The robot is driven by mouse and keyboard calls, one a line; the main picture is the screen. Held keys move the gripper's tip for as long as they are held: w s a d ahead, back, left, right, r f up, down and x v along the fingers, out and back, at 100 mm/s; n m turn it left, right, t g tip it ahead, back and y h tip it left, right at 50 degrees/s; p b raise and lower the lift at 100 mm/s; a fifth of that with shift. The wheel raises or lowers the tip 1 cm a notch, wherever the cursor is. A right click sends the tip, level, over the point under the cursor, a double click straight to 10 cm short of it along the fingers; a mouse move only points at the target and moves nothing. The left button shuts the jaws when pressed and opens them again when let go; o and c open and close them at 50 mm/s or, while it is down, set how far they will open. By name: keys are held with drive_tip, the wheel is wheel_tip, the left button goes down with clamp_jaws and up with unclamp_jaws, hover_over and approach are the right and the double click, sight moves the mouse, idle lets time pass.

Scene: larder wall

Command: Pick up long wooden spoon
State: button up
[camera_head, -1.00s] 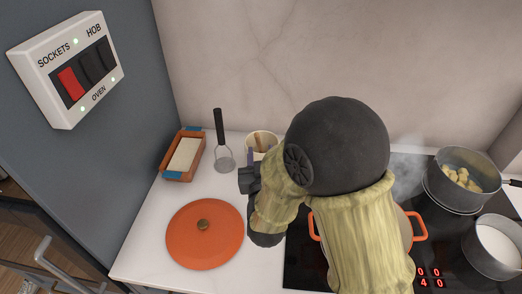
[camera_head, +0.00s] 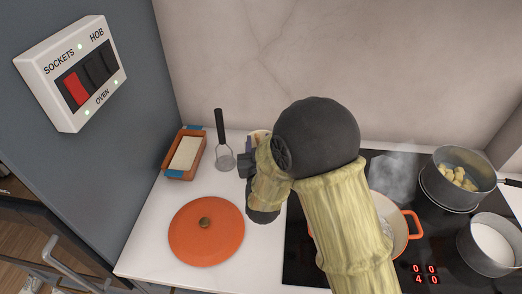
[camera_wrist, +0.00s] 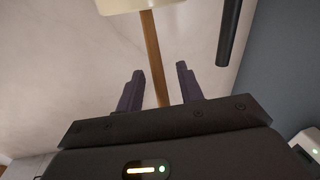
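In the wrist view, which is turned upside down, a long brown wooden handle (camera_wrist: 153,50), likely the spoon's, sticks out of a cream crock (camera_wrist: 135,5) at the top edge. The spoon's head is not visible. My gripper (camera_wrist: 160,68) is open, its two dark purple fingers on either side of the handle with gaps to both. Whether the handle lies at finger depth, I cannot tell. In the head view my gripper (camera_head: 248,165) is at the crock (camera_head: 258,134), which my arm mostly hides.
A masher (camera_head: 221,140) stands right beside the crock; its black handle also shows in the wrist view (camera_wrist: 229,35). A brown dish (camera_head: 185,155), orange lid (camera_head: 206,231), and hob with an orange pot (camera_head: 412,224) and two grey pans (camera_head: 448,195) surround my arm.

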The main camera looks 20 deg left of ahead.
clamp_jaws()
drive_tip(key=shift+r, duration=0.1)
wheel_tip(320, 180, up, 18)
drive_tip(key=b, duration=0.1)
drive_tip(key=shift+b, duration=0.35)
idle(0.8)
